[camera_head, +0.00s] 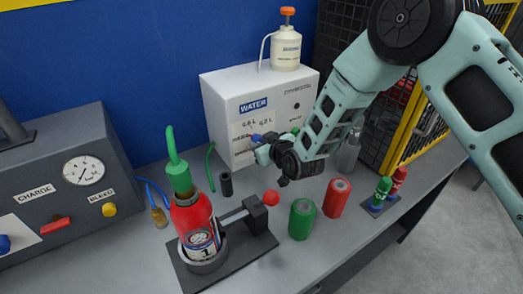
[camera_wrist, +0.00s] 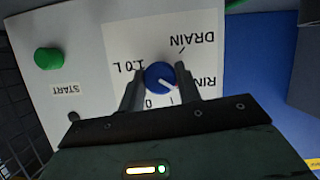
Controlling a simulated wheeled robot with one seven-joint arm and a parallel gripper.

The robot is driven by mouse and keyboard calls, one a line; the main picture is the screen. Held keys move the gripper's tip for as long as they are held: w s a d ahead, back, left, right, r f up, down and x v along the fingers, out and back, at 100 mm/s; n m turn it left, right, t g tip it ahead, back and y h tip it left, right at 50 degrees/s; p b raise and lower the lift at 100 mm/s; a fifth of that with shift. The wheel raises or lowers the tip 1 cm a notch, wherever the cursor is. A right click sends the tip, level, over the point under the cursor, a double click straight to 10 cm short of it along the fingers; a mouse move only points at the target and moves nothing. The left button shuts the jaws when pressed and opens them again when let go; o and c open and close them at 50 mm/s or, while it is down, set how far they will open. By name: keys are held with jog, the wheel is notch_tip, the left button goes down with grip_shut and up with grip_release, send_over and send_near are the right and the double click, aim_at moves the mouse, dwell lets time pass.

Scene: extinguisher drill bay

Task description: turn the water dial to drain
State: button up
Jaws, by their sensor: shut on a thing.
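The blue water dial (camera_wrist: 160,77) sits on the white panel in the wrist view, with a short white pointer mark. The mark slants to the lower right, between the tick at the bottom and the cut-off "RIN" label (camera_wrist: 209,86). The "DRAIN" label (camera_wrist: 192,40) is up and right of the dial, upside down in this view. My gripper (camera_wrist: 160,80) is shut on the dial, one finger on each side. In the head view my gripper (camera_head: 258,148) is at the front of the white WATER box (camera_head: 222,105), and the dial is mostly hidden there.
A green START button (camera_wrist: 48,58) is left of the dial in the wrist view.

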jog(key=shift+a+f+n+t+h+b, duration=0.1)
jog(key=shift+n+t+h+b, duration=0.6)
jog(key=shift+n+b, duration=0.85)
jog(key=shift+n+t+h+b, duration=0.6)
jog(key=shift+n+t+b, duration=0.2)
jog(key=shift+n+b, duration=0.75)
jog(key=shift+s, duration=0.1)
jog(key=o, duration=1)
jog(key=shift+c, duration=0.2)
notch_tip(320, 180, up, 10)
jog(key=shift+r+b, duration=0.1)
jog(key=shift+b, duration=0.65)
